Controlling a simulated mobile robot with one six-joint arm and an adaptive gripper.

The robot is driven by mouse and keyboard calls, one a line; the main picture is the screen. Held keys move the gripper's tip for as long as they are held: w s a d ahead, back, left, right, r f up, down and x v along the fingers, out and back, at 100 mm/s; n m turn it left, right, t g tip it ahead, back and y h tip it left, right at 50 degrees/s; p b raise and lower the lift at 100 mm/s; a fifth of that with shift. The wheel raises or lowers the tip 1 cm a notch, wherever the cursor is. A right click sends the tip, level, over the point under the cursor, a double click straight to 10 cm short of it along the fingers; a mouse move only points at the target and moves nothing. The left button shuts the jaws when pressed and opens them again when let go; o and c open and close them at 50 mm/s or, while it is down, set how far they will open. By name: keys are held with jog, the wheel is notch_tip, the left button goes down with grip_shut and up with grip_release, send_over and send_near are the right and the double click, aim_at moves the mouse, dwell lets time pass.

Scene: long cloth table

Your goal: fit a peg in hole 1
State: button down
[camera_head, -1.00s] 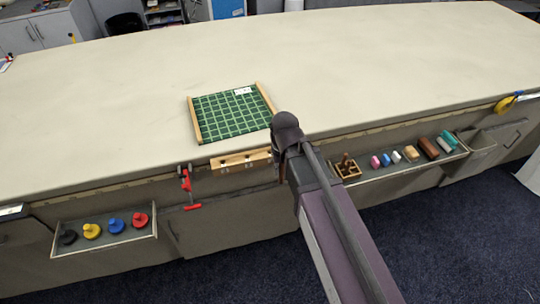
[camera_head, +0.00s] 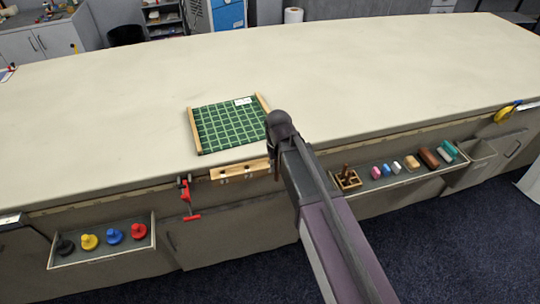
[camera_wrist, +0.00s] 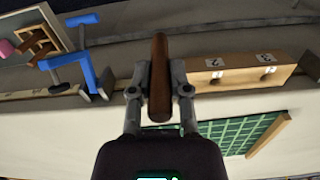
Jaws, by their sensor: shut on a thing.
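A brown wooden peg (camera_wrist: 159,85) stands between the fingers of my gripper (camera_wrist: 160,74) in the wrist view, and the gripper is shut on it. A pale wooden block (camera_wrist: 236,75) fixed along the table edge lies just right of the peg there. Its labels 2 and 3 show, with hole 2 (camera_wrist: 217,74) nearer the peg and hole 3 (camera_wrist: 266,71) farther. Hole 1 is not visible; the gripper and peg cover that end. In the head view the block (camera_head: 240,171) has my gripper at its right end, mostly hidden by my arm. I cannot tell whether the peg touches the block.
A blue clamp (camera_wrist: 80,72) sits close left of the gripper in the wrist view. A red clamp (camera_head: 185,194) hangs left of the block in the head view. A green gridded board (camera_head: 228,123) lies behind it. Trays of objects hang either side. Most of the tabletop is clear.

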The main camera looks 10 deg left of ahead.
jog(key=w+a, duration=0.1)
jog(key=w, duration=0.1)
jog(key=w+a, duration=0.1)
jog(key=w, duration=0.2)
jog(key=w+a, duration=0.2)
jog(key=shift+w+f+b, duration=0.3)
jog(key=shift+f+b, duration=0.05)
jog(key=shift+f, duration=0.05)
jog(key=shift+w+a+f+b, duration=0.1)
jog(key=shift+w+f+b, duration=0.1)
jog(key=shift+f+b, duration=0.4)
jog(key=shift+w+a+f+b, duration=0.1)
jog(key=shift+w+f+b, duration=0.1)
jog(key=shift+f+b, duration=0.45)
jog(key=shift+w+a+f+b, duration=0.1)
jog(key=shift+w+f+b, duration=0.1)
jog(key=shift+f+b, duration=0.4)
jog(key=shift+f, duration=0.2)
jog(key=c, duration=0.6)
grip_release()
jog(key=shift+r, duration=0.1)
jog(key=shift+r, duration=0.15)
